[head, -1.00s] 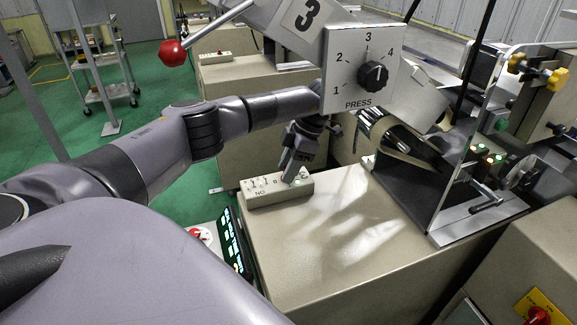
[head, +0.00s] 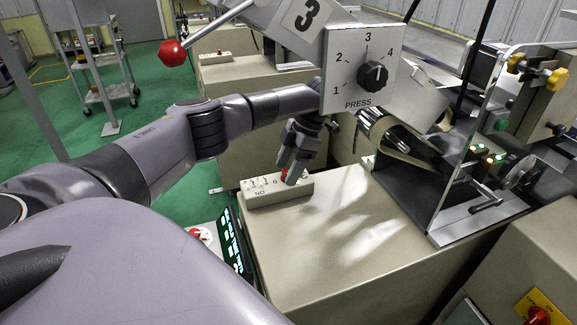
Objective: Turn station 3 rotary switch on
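The small pale control box (head: 262,197) lies on the left end of the beige cabinet top, beneath a panel marked "3". It has small toggles and a label on its front. My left gripper (head: 290,178) points down at the right end of this box. Its fingers cover that end, so any switch there is mostly hidden; a bit of red shows beside the fingers. Whether the fingers are open or shut is too small to tell. A black dial (head: 372,75) with marks 1 to 4 and "PRESS" is on the white panel above. My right gripper is out of view.
A red ball-ended lever (head: 172,53) hangs at upper left. A clear guard (head: 452,165) and metal roller stand right of the bare cabinet top (head: 340,240). A red knob on a yellow plate (head: 541,303) is at lower right.

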